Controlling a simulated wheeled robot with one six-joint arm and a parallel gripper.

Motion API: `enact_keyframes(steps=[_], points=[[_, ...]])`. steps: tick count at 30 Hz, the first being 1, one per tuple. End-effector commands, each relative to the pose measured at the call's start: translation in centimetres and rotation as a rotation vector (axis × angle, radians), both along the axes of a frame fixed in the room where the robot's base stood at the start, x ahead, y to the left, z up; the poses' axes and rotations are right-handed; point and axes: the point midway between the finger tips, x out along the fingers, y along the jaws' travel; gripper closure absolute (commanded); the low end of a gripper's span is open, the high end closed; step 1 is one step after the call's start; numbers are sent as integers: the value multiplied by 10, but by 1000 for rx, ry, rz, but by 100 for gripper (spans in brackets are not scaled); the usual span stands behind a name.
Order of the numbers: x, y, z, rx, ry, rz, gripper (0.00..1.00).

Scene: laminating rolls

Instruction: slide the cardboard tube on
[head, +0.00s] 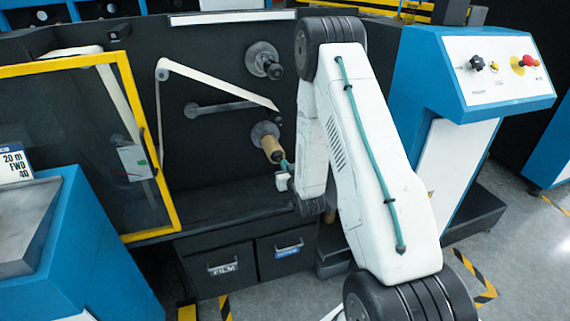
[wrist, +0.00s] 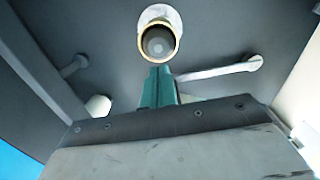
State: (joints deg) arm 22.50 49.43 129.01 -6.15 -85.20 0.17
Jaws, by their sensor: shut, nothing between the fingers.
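The brown cardboard tube (head: 271,149) sits around the lower spindle on the dark machine panel, in front of a round grey flange (head: 262,129). In the wrist view the tube (wrist: 143,42) is seen nearly end-on as a tan ring, with the grey spindle end (wrist: 158,42) inside it. My gripper (head: 284,165) is by the tube's near end. In the wrist view its green fingers (wrist: 160,72) are together and empty, just below the tube's rim in the picture. Whether they touch the rim, and whether the tube meets the flange, I cannot tell.
A second spindle (head: 267,61) stands bare above. A yellow-framed door (head: 150,150) is further left. Drawers (head: 222,268) are below, a control console (head: 497,68) at right.

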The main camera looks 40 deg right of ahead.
Motion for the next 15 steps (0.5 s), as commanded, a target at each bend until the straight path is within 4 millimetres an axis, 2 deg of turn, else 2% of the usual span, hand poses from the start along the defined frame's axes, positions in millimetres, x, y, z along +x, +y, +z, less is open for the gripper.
enact_keyframes(steps=[4, 15], points=[[2, 0, 12, -16, -56, 1, 100], [30, -8, 12, -17, -57, 1, 100]])
